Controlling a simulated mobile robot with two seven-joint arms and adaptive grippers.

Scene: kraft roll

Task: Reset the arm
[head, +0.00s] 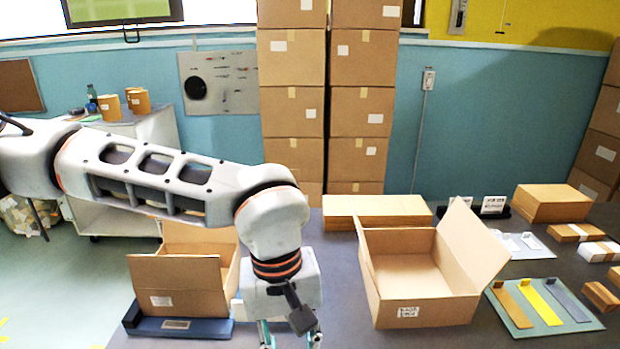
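My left arm comes in from the left and crosses the view. Its gripper (290,338) points down at the bottom edge, between two open boxes. The upper parts of its fingers show apart, but the fingertips are cut off, so I cannot tell whether it is open or shut. My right arm and gripper are not in view.
An open cardboard box (180,285) stands left of the gripper on a dark blue scale-like base (180,328). A larger open box (415,268) stands to the right. A green board (505,305) with coloured strips lies farther right. Stacked cartons (292,110) rise behind.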

